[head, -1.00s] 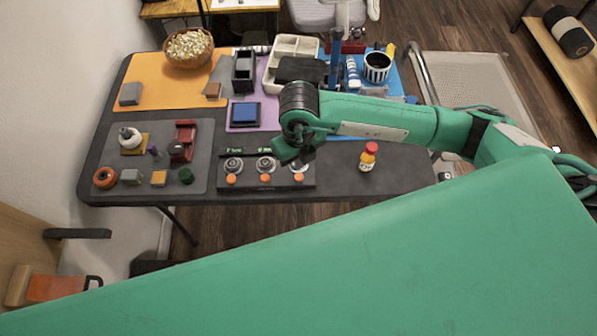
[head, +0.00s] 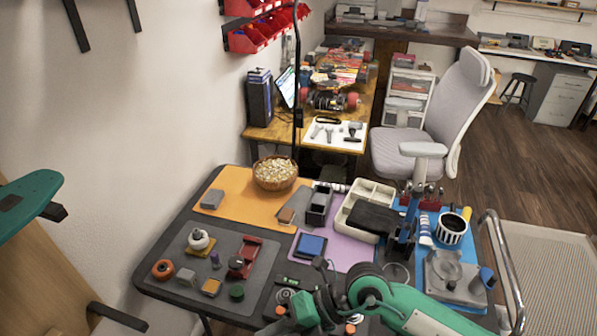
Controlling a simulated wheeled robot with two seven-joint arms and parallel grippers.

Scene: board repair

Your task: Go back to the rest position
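My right arm (head: 440,318) comes in from the lower right and reaches over the front of the dark table (head: 160,262). My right gripper (head: 290,325) is at the bottom edge of the head view, over the front panel with the round knobs. It is small, dark and partly cut off, so I cannot tell whether its fingers are open or shut. I see no object held in it. My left gripper is not in view.
The table carries a wooden bowl (head: 275,172), a cream tray (head: 370,195), a blue pad (head: 311,245), a striped cup (head: 452,228), a grey mat (head: 228,250) with small parts, and a clamp device (head: 455,280). A grey chair (head: 430,140) stands behind.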

